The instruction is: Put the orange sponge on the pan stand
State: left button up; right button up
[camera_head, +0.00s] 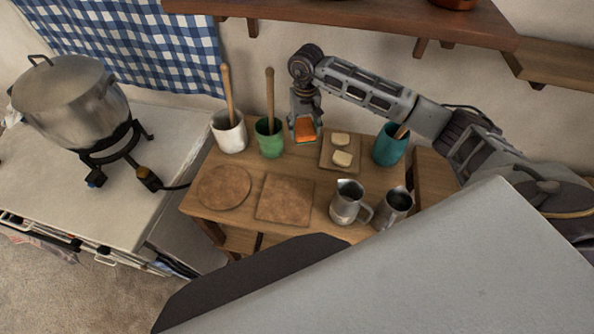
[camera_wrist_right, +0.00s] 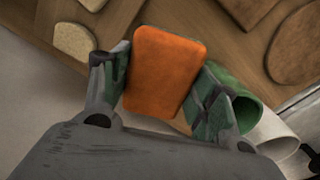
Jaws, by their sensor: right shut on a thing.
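The orange sponge (camera_head: 305,130) is held between the fingers of my right gripper (camera_head: 306,122), above the back of the wooden table. In the right wrist view the sponge (camera_wrist_right: 165,72) sits between the two green-padded fingers, its broad face visible. Two flat brown pieces lie on the table: a round one (camera_head: 223,187) at the left and a square one (camera_head: 285,198) to its right. Both have bare tops. I cannot tell for sure which thing is the pan stand. My left gripper is not in view.
A white cup (camera_head: 229,134) and green cup (camera_head: 269,141) stand left of the gripper. Right of it are a small board (camera_head: 327,163) with two pale pieces and a teal cup (camera_head: 388,147). Metal jugs (camera_head: 346,203) stand at front right. A pot (camera_head: 70,98) is on the stove.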

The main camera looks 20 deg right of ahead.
jog(key=shift+d, duration=0.15)
jog(key=p, duration=0.1)
send_over(304, 153)
jog(key=shift+f, duration=3.1)
jog(key=shift+f+p, duration=0.55)
jog(key=shift+f, duration=1.35)
jog(key=shift+f, duration=0.1)
jog(key=o, duration=0.9)
